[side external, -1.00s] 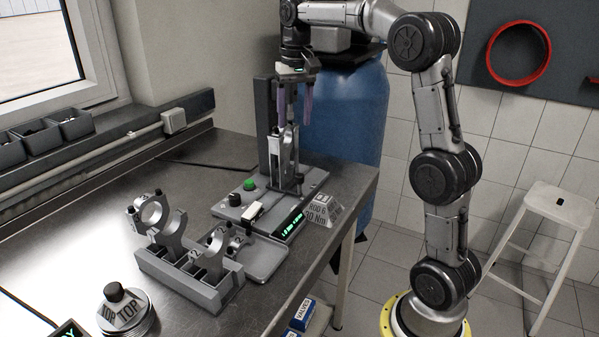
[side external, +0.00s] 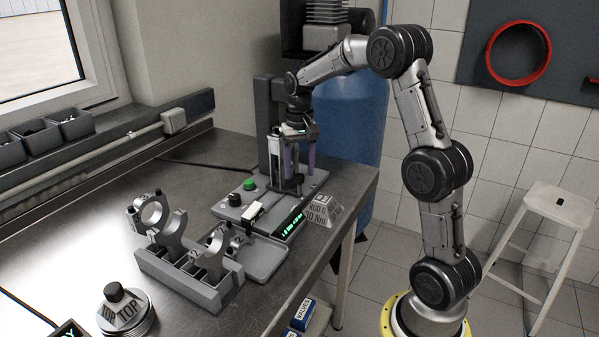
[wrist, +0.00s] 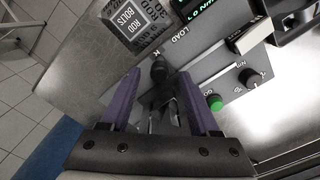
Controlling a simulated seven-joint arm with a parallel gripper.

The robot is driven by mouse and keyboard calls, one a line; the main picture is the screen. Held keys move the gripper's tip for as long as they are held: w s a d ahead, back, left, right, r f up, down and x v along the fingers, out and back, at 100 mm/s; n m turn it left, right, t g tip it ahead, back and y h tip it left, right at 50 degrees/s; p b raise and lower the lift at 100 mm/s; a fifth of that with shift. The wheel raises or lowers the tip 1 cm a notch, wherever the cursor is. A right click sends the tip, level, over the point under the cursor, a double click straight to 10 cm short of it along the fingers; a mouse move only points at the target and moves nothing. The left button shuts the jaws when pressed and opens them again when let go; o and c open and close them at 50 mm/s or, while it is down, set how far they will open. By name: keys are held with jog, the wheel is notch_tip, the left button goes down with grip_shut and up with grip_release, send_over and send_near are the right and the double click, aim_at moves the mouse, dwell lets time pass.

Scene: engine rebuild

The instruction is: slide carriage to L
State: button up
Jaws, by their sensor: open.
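The bench machine with its grey base plate (side external: 225,209) stands near the far right end of the bench. Its upright column (side external: 265,120) rises behind my gripper (side external: 299,172). My purple fingers are open and point down around the area in front of the column. In the wrist view a dark round knob (wrist: 159,72) sits between my fingertips, with metal parts just behind it. It looks like part of the carriage, but the fingers hide much of it. I cannot tell whether they touch it. The lettering LOAD (wrist: 181,36) is printed beside the knob.
A green button (side external: 250,184), a black dial (side external: 235,200), a white-topped lever (side external: 252,211) and a lit display (side external: 293,223) are on the machine. A rod-bolts block (side external: 322,210) stands at its right. A rack (side external: 180,275) of connecting rods and a piston (side external: 128,312) stand nearer.

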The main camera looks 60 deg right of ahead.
jog(key=shift+f, duration=0.7)
grip_shut()
jog(key=shift+r, duration=0.1)
dwell(0.9)
